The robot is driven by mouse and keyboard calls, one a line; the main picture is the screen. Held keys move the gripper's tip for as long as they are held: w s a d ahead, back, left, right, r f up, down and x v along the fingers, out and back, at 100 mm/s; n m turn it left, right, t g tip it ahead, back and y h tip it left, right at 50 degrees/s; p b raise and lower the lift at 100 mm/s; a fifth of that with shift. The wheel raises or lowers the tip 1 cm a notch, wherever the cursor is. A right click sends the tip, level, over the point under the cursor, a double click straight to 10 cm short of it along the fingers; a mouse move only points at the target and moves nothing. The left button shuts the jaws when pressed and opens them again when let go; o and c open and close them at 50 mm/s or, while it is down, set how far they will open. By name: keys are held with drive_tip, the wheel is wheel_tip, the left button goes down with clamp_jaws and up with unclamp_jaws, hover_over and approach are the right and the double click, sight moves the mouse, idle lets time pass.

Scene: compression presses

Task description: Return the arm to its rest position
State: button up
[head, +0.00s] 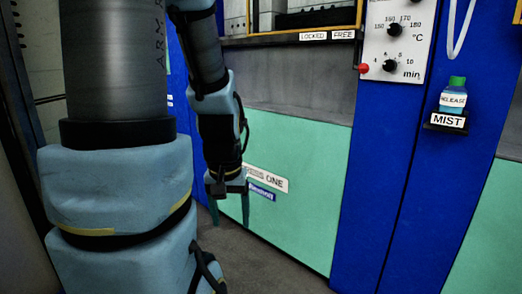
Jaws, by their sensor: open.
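My arm, in pale blue covers, takes up the left side of the head view and hangs down in front of a press. My gripper (230,205) is at its lower end, pointing down. Its two teal fingers are apart, with nothing seen between them. It is in front of the green lower panel (306,166) of the press, partly covering a label that ends in "ONE" (275,181). I cannot tell how far it is from the panel.
A control plate (397,42) with two dials and a red knob (363,69) is at the upper right. A green-capped "RELEASE" bottle (454,97) stands in a holder marked "MIST" (447,121) on a blue post. Grey floor (262,262) shows clear below the gripper.

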wheel_tip(320, 180, up, 28)
drive_tip(key=p, duration=2.6)
drive_tip(key=shift+w+r+p, duration=0.15)
drive_tip(key=shift+p, duration=0.2)
